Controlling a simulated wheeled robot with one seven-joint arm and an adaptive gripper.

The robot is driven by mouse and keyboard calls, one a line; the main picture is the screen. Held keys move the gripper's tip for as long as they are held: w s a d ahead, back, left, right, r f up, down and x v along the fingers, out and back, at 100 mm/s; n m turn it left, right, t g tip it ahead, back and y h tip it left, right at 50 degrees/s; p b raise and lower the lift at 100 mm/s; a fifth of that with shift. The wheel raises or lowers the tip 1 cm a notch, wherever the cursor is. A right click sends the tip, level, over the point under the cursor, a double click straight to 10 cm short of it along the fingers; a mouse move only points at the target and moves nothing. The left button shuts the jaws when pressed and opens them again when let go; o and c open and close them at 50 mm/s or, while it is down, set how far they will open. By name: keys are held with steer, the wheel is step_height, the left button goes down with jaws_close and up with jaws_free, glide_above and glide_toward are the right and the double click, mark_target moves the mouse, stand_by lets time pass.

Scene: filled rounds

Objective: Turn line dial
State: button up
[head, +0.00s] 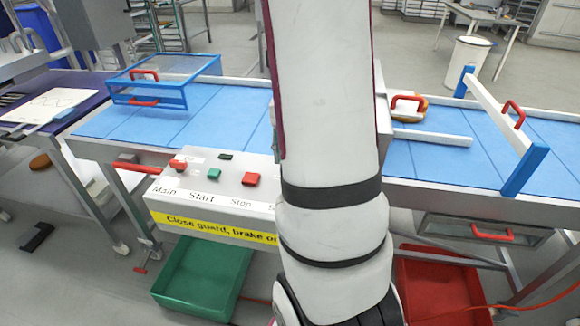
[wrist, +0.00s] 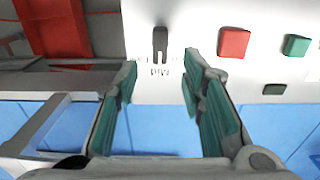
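The control panel (head: 215,205) has labels Main, Start and Stop along its front edge. In the wrist view a small dark upright knob, which looks like the line dial (wrist: 160,44), stands on the white panel face (wrist: 198,20) with small marks beside it. My gripper (wrist: 162,66) is open and empty. Its two green-padded fingers are on either side of the dial's line, with the dial just beyond the fingertips and apart from both. In the head view my arm hides the dial and my gripper.
A red button (wrist: 234,42) and a green button (wrist: 297,46) sit beside the dial. The blue conveyor (head: 190,128) runs behind the panel, with a blue-framed guard (head: 166,75) at left. A green bin (head: 200,280) and a red bin (head: 440,290) stand below.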

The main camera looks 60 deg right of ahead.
step_height(320, 180, up, 5)
stand_by(0.3)
stand_by(0.4)
steer(key=w+a+r+n+t, duration=0.1)
steer(key=a+r+n, duration=0.25)
steer(key=a, duration=0.45)
steer(key=w+a+r+n+t, duration=0.1)
steer(key=a+r+n, duration=0.2)
steer(key=a+r, duration=0.35)
steer(key=s+a+n+t, duration=0.1)
steer(key=s+a+n, duration=0.2)
steer(key=a, duration=0.5)
steer(key=s+a+r+n+t, duration=0.1)
steer(key=s+a+n, duration=0.3)
steer(key=a, duration=0.4)
steer(key=shift+r+t, duration=0.2)
steer(key=shift+t, duration=0.4)
steer(key=shift+s, duration=0.1)
